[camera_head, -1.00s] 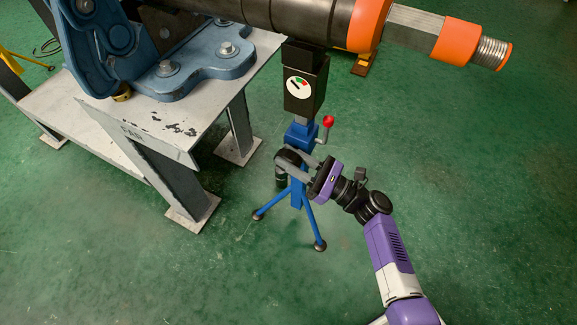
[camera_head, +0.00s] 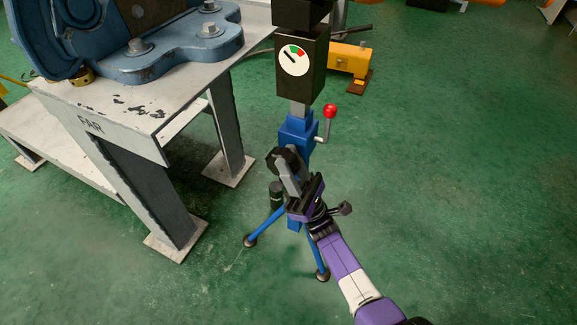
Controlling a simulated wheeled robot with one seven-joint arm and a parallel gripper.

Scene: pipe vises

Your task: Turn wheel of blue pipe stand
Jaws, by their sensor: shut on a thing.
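The blue pipe stand (camera_head: 298,130) stands on the green floor on splayed blue legs, with a black head above it. The head has a round gauge (camera_head: 293,60) with a dark needle and a green and red arc. A dark wheel (camera_head: 281,156) is on the front of the stand's blue body, partly hidden by my grey fingers. A dark cylinder (camera_head: 277,197) shows just below it. My gripper (camera_head: 288,172) reaches up from the lower right and is shut on the wheel. The exact contact is hard to see. A crank with a red ball (camera_head: 330,111) sticks out at the stand's right.
A grey steel bench (camera_head: 110,118) marked "FAR" carries a blue vise (camera_head: 170,42) close on the left. A yellow block (camera_head: 347,59) on a brown foot lies behind the stand. The floor to the right is clear.

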